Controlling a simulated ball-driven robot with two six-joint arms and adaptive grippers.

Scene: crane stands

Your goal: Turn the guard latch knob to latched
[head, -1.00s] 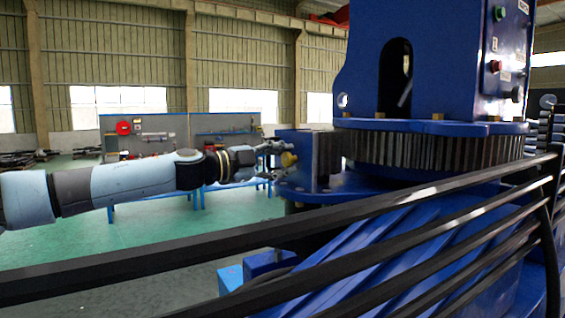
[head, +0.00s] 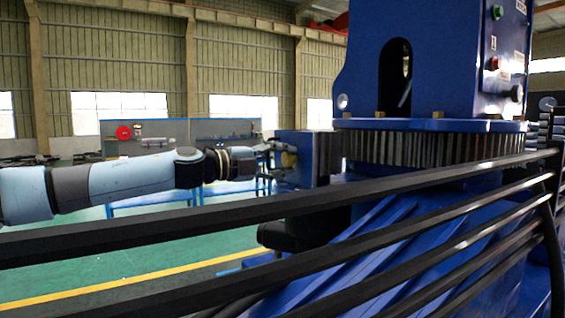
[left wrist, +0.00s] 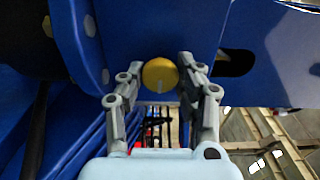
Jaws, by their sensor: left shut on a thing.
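The guard latch knob is a round yellow knob (left wrist: 160,74) with a pale mark on its lower part in the left wrist view. It sits on the face of a blue housing (left wrist: 185,25). In the head view the knob (head: 289,160) shows small on the left side of the blue block (head: 293,142) beside the gear ring. My left gripper (head: 280,158) reaches it from the left. In the left wrist view the fingers of my left gripper (left wrist: 160,80) are closed in on the knob from both sides. My right gripper is in neither view.
Dark railings (head: 420,178) cross the foreground of the head view, below and in front of my left arm. The large toothed ring (head: 430,148) and blue crane column (head: 440,70) stand right of the block. A workbench (head: 180,140) stands far behind on green floor.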

